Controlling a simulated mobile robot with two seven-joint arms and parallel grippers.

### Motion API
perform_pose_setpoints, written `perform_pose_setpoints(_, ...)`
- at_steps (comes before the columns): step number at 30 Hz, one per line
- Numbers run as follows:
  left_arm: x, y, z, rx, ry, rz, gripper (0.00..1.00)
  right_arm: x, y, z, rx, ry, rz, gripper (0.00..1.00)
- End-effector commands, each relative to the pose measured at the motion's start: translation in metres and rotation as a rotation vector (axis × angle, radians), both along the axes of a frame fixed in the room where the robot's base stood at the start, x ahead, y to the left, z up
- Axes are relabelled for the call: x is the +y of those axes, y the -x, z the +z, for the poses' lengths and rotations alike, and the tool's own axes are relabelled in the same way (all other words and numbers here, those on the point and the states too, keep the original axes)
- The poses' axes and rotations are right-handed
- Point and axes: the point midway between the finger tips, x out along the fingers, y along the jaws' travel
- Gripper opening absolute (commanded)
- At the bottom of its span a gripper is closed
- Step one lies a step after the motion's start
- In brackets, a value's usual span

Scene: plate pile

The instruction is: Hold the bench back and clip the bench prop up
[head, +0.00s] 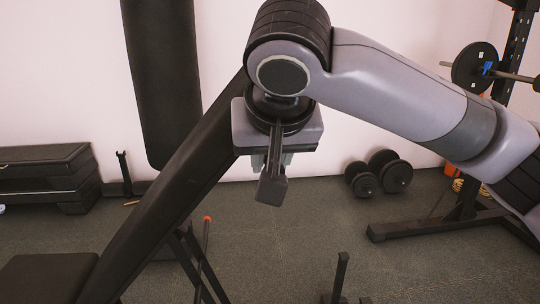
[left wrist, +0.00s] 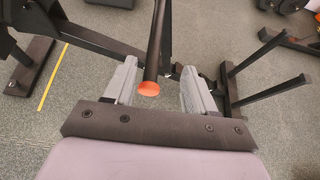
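The bench back (head: 170,195) is a long black pad, tilted up to the right. The bench prop (head: 205,250) is a thin dark bar with an orange tip, standing below the pad's underside. It also shows in the left wrist view (left wrist: 157,45), its orange end in line with the gap between my left gripper's (left wrist: 158,85) two grey fingers. These fingers are apart; I cannot tell whether they touch the bar. My left gripper is not visible in the head view. My right gripper (head: 268,180) points down beside the pad's upper part; its finger gap and any contact are unclear.
The bench seat (head: 45,280) is at lower left. A black hanging bag (head: 163,80) is behind the pad. Dumbbells (head: 380,173) lie by the wall, and a barbell rack (head: 465,210) stands at right. A short black post (head: 341,275) rises from the floor in front.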

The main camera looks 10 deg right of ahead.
Motion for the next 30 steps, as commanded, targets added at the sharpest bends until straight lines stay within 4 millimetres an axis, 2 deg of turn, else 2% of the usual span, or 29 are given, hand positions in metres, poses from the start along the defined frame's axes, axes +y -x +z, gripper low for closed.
perform_pose_setpoints(1, 0.001, 0.0, 0.001, 0.0, 0.0, 0.0, 0.55, 0.0, -0.001, 0.005, -0.01, -0.007, -0.002, 0.0)
perform_pose_setpoints(10, 0.001, -0.002, -0.001, 0.0, -0.002, 0.001, 0.55, 0.0, -0.001, 0.005, -0.011, -0.007, -0.002, 0.0)
perform_pose_setpoints(30, 0.009, -0.04, -0.025, 0.001, -0.002, 0.001, 0.55, 0.0, -0.001, 0.005, -0.011, -0.007, -0.002, 0.0)
